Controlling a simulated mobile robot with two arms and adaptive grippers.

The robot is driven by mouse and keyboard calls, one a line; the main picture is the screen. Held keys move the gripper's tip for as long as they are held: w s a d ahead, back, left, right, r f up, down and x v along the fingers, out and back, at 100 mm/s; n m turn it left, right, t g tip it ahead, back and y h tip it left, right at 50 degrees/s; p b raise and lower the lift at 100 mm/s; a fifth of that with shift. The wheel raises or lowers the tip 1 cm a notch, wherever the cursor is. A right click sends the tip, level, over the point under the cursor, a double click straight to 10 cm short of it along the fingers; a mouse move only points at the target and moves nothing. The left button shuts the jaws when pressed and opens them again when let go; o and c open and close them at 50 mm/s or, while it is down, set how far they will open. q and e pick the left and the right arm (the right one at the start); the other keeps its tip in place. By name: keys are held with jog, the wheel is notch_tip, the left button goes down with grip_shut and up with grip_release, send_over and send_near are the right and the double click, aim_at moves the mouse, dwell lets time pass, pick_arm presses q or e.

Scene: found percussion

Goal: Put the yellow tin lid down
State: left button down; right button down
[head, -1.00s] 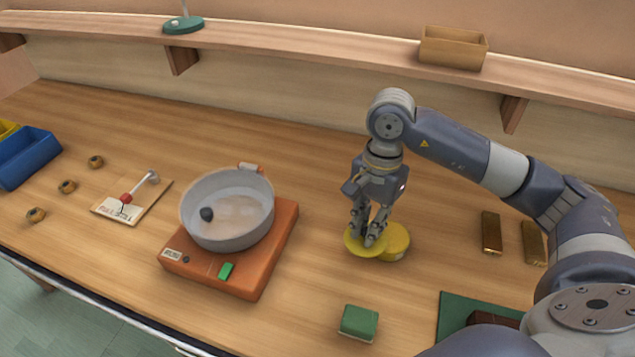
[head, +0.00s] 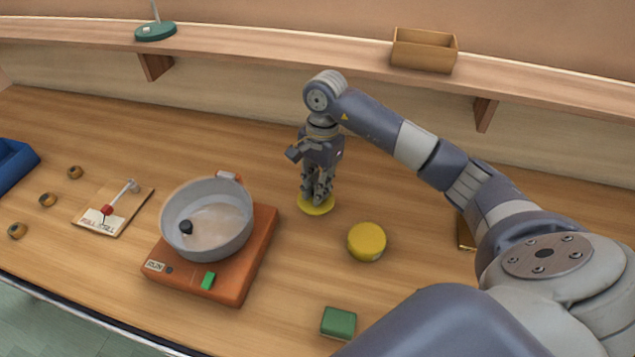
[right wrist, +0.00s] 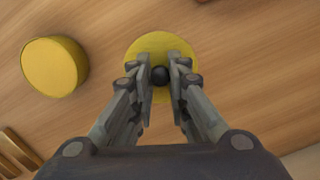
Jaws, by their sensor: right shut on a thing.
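The yellow tin lid (head: 317,208) is a flat round disc with a dark knob (right wrist: 159,75) at its centre. My right gripper (head: 317,200) points down over it and is shut on the knob. In the right wrist view the lid (right wrist: 150,48) lies between and beyond the fingers. The lid is at or just above the table; I cannot tell if it touches. The yellow tin (head: 367,243) stands to the right of the lid, apart from it, and also shows in the right wrist view (right wrist: 54,67). My left gripper is not in view.
An orange hotplate (head: 226,283) with a grey pan (head: 207,241) stands left of the lid. A green block (head: 338,322) lies near the front. A wooden box (head: 424,50) sits on the shelf. The table behind the lid is clear.

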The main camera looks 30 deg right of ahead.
jog(key=shift+w+d+f+p, duration=0.1)
jog(key=shift+w+d+p, duration=0.15)
jog(key=shift+w+d, duration=0.45)
jog(key=shift+w+d+p, duration=0.2)
jog(key=shift+w+d, duration=0.25)
jog(key=shift+w, duration=0.3)
notch_tip(320, 180, down, 3)
jog(key=shift+s+a+r+p, duration=0.1)
jog(key=shift+r+p, duration=0.1)
jog(key=shift+p, duration=0.55)
jog(key=shift+f, duration=0.65)
jog(key=c, duration=2)
grip_release()
jog(key=o, duration=0.5)
jog(key=shift+c, duration=0.2)
